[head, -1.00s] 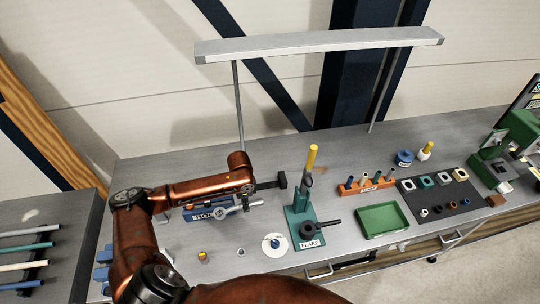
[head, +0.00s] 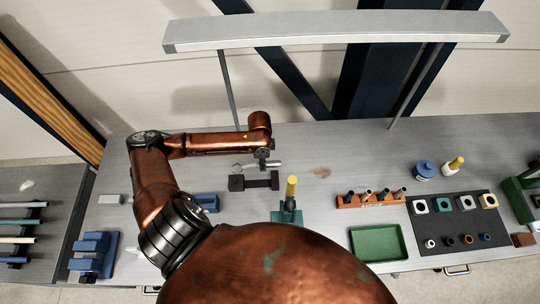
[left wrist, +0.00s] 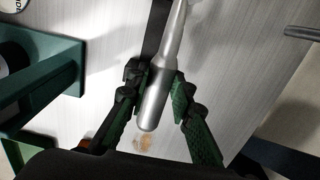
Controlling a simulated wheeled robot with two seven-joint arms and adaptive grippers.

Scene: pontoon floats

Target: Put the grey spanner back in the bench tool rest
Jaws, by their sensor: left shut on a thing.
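My left gripper (head: 263,160) is shut on the grey spanner (head: 275,163). In the left wrist view the spanner (left wrist: 158,95) passes between the two green and black fingers (left wrist: 157,92), its rounded end towards the camera. In the head view the spanner lies roughly level, just behind and above the black tool rest (head: 253,183), a low bar with raised ends on the bench. I cannot tell whether the spanner touches the rest. My right gripper is not in view.
An orange rack (head: 370,200), a green tray (head: 378,243) and a dark mat (head: 465,222) with parts lie to the right. A lamp bar (head: 335,28) spans above.

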